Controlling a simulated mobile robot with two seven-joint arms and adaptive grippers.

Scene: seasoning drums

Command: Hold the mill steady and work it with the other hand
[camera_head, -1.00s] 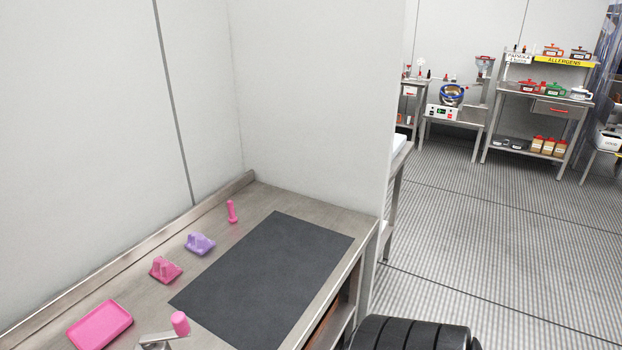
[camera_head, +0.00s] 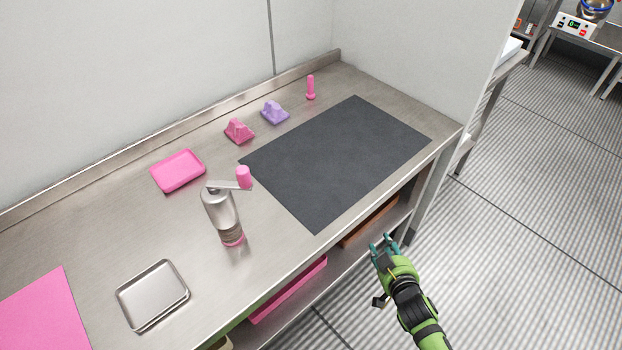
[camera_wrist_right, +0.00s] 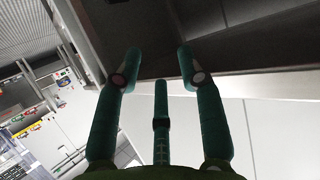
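The mill (camera_head: 219,214) is a steel cylinder standing upright on the steel counter. A crank arm on its top ends in a pink knob (camera_head: 244,177) that points right. My right gripper (camera_head: 384,242) is green with teal fingers. It is in front of the counter's front edge, to the right of the mill and well apart from it. In the right wrist view its fingers (camera_wrist_right: 158,70) are spread with nothing between them. My left gripper is not in the head view.
The steel counter (camera_head: 140,220) carries a dark mat (camera_head: 335,160), a pink tray (camera_head: 178,170), a metal tray (camera_head: 152,294), a pink sheet (camera_head: 45,315), pink and purple holders (camera_head: 239,130) (camera_head: 274,112) and a pink upright piece (camera_head: 311,88). A lower shelf holds a pink item (camera_head: 288,290).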

